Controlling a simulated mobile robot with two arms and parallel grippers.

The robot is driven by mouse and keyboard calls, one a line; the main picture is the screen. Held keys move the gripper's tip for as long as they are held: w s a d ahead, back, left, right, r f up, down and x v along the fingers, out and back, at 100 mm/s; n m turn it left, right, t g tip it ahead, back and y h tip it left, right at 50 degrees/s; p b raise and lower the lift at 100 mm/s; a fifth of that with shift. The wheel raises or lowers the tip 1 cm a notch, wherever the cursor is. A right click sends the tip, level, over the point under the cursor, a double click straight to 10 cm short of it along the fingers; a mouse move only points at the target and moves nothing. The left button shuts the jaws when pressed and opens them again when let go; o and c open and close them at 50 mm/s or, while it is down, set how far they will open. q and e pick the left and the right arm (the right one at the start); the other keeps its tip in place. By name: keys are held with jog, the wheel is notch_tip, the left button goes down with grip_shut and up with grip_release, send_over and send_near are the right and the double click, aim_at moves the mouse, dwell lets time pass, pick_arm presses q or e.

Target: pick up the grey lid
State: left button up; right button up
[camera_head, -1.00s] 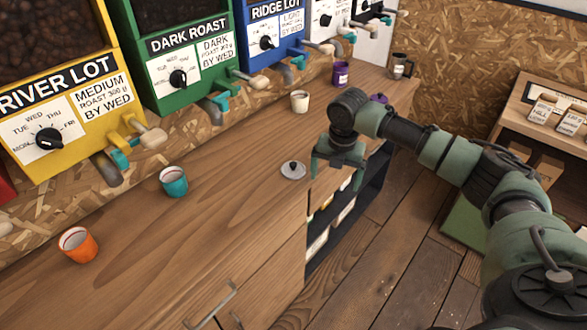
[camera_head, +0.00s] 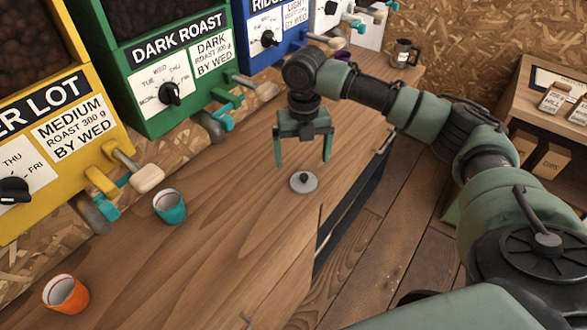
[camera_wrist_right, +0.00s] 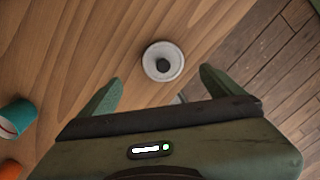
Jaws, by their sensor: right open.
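The grey lid (camera_head: 303,182) is a small round disc with a dark knob, lying flat on the wooden counter near its front edge. It also shows in the right wrist view (camera_wrist_right: 163,62), just beyond and between the two fingertips. My right gripper (camera_head: 303,164) is open and empty, pointing down above the lid and apart from it. In the right wrist view my right gripper (camera_wrist_right: 160,85) shows its fingers spread wider than the lid. My left gripper is not in view.
A teal cup (camera_head: 169,206) and an orange cup (camera_head: 65,295) stand on the counter (camera_head: 215,265) to the left. Bean dispensers with protruding handles, such as the green one (camera_head: 165,75), line the back. A dark mug (camera_head: 404,53) stands at the far end. The counter around the lid is clear.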

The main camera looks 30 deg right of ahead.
aim_at(304, 176)
jog(key=shift+w+f, duration=0.15)
jog(key=f, duration=0.1)
jog(key=s+f+p, duration=0.1)
jog(key=f, duration=0.1)
jog(key=shift+d+f, duration=0.1)
jog(key=shift+d, duration=0.05)
notch_tip(304, 176, down, 4)
jog(key=shift+w+r+p, duration=0.1)
jog(key=shift+r+p, duration=0.1)
jog(key=shift+p, duration=0.3)
jog(key=shift+f, duration=0.25)
jog(key=c, duration=1.3)
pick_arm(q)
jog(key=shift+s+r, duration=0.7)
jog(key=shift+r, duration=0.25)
pick_arm(e)
jog(key=shift+c, duration=0.6)
